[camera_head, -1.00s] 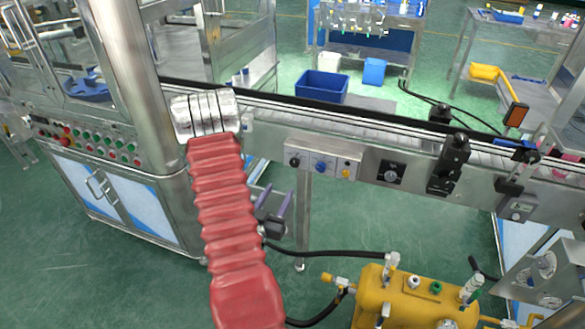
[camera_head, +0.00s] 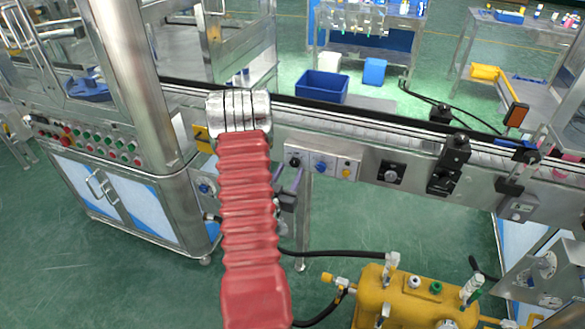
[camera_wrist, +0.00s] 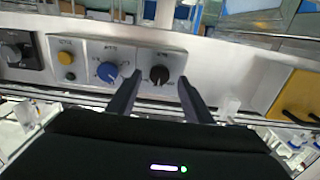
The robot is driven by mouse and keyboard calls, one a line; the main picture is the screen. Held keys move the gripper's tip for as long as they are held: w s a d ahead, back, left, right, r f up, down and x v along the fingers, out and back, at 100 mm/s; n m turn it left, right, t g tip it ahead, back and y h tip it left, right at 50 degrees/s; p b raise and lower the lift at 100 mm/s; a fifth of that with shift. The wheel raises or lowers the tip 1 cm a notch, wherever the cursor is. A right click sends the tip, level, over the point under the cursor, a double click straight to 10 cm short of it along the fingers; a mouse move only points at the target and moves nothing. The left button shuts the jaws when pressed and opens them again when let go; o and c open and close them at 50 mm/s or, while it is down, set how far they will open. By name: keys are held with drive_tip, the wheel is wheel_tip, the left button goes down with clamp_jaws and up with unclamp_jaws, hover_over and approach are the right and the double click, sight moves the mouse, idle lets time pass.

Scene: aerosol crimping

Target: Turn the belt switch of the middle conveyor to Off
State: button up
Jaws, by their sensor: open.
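A grey control box (camera_head: 320,164) is on the front of the conveyor (camera_head: 400,130). In the head view it carries a black knob (camera_head: 295,160) at left, a blue knob (camera_head: 321,167) in the middle and a yellow button (camera_head: 346,173) at right. The wrist view shows the box upside down: the black knob (camera_wrist: 158,75), the blue knob (camera_wrist: 107,72) to its left. I cannot read which knob is the belt switch. My gripper (camera_wrist: 160,80) is open. Its two fingers appear on either side of the black knob; whether they touch it cannot be told.
A separate dark rotary dial (camera_head: 391,173) is on the conveyor front, right of the box. A yellow panel (camera_wrist: 297,95) shows at right in the wrist view. A yellow tank (camera_head: 415,300) with hoses stands on the floor at lower right.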

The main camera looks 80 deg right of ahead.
sight(294, 164)
drive_tip(key=shift+s+d, duration=0.15)
drive_tip(key=shift+d, duration=1.5)
drive_tip(key=shift+c, duration=0.5)
drive_tip(key=c, duration=1)
